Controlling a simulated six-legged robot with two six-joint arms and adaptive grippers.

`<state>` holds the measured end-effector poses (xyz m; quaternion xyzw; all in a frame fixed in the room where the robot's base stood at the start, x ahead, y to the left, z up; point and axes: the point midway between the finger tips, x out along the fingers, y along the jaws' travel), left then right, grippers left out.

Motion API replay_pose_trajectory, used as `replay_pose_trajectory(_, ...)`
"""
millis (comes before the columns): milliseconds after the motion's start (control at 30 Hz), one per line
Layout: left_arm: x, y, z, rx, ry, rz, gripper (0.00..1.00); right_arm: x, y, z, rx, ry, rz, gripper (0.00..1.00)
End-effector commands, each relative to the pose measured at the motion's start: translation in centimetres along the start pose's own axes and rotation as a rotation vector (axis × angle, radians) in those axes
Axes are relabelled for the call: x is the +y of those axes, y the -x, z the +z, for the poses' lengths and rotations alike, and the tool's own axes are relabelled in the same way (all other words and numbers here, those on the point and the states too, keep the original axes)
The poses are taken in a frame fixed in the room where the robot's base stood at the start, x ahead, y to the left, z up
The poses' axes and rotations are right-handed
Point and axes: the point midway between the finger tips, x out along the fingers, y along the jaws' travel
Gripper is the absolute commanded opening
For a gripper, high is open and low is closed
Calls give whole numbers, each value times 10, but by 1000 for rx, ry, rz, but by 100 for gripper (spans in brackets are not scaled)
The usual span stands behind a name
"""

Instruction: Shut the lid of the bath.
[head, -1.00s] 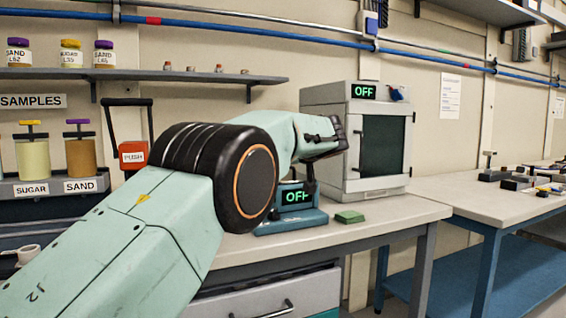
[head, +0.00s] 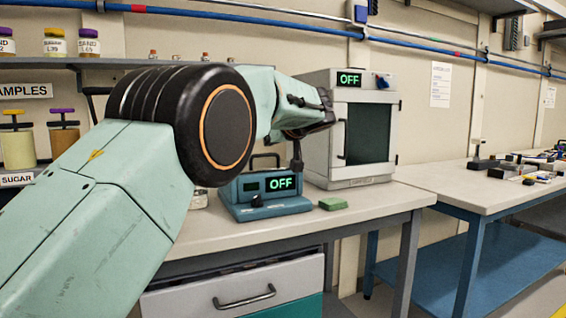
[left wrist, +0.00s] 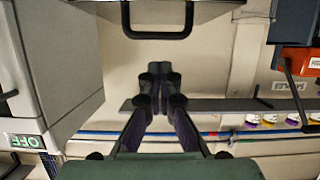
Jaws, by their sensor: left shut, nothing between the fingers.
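The bath (head: 268,208) is a low blue unit with a green OFF display, standing on the bench left of the grey cabinet. A dark handle (head: 265,156) rises at its back; how far its lid stands open is hard to tell. My left gripper (head: 297,166) hangs at the bath's right rear, its dark fingers pointing down and partly hidden by my arm. In the left wrist view, my left gripper (left wrist: 160,68) is shut and empty. A dark handle (left wrist: 157,36) under a panel edge shows just beyond the fingertips, apparently apart from them. My right gripper is out of view.
A grey cabinet (head: 362,130) with an OFF display stands close on the right. A green block (head: 333,204) lies beside the bath. Sample jars (head: 55,43) line the wall shelf. A second bench (head: 465,192) at right holds small parts. The front right of the near bench is clear.

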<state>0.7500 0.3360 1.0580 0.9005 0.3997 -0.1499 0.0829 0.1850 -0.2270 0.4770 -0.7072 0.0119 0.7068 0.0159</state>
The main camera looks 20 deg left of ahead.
Motion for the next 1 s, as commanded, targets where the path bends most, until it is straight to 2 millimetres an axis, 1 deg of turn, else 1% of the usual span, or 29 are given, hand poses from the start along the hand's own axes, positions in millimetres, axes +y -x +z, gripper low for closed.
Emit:
replay_pose_trajectory(33,0,4,6,1,-2,1,0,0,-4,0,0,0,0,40)
replay_pose_trajectory(200,-2,18,21,2,-2,1,0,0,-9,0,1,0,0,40)
replay_pose_trajectory(500,-2,41,48,3,-1,2,0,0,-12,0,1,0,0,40)
replay_pose_trajectory(633,-3,46,55,2,1,1,0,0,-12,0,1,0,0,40)
replay_pose_trajectory(1000,-2,49,57,2,3,0,0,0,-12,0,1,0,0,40)
